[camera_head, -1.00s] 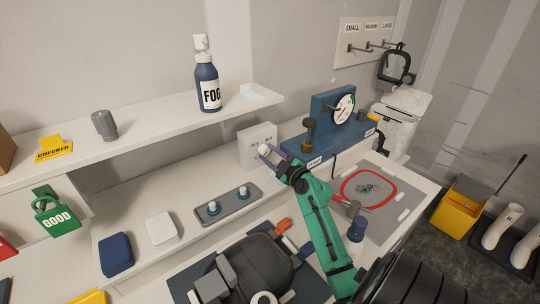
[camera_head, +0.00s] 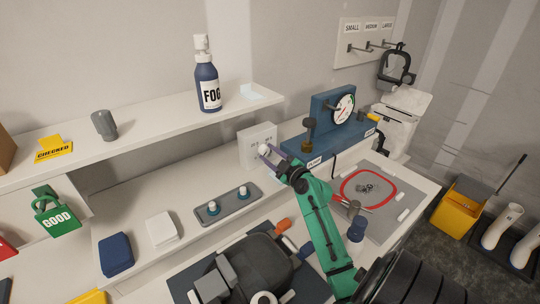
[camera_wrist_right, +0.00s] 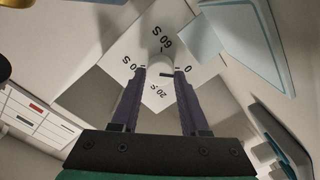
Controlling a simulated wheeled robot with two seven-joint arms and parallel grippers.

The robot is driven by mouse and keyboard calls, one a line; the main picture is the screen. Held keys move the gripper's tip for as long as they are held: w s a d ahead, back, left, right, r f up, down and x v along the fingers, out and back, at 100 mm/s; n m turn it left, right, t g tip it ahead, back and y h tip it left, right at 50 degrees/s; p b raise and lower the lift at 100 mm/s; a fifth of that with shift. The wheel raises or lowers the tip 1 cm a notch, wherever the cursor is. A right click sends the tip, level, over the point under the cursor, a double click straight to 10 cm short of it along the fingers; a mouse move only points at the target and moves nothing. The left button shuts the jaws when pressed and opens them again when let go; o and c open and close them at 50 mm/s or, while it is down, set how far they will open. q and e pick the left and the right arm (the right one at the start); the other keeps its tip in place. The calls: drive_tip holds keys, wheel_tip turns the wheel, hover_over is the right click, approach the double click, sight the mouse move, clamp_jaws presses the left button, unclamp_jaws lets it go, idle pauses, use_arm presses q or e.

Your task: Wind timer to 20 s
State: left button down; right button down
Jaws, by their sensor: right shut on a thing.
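The timer (camera_head: 252,152) is a white box with a marked front face. It stands on the bench at the back wall under the shelf's right end. In the right wrist view its face (camera_wrist_right: 150,38) shows marks reading 0, 20 S, 60 S and one partly covered. My right gripper (camera_head: 268,152) reaches it from the front right. A short dark line by the knob points toward 0. My left gripper is not in view.
A grey plate with two knobs (camera_head: 229,204) lies left of my right arm. A blue gauge stand (camera_head: 325,130) is close on the right. A red ring (camera_head: 369,188) lies on a grey mat. A FOG bottle (camera_head: 207,83) stands on the shelf above.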

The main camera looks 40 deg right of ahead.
drive_tip(key=shift+c, duration=2.1)
unclamp_jaws()
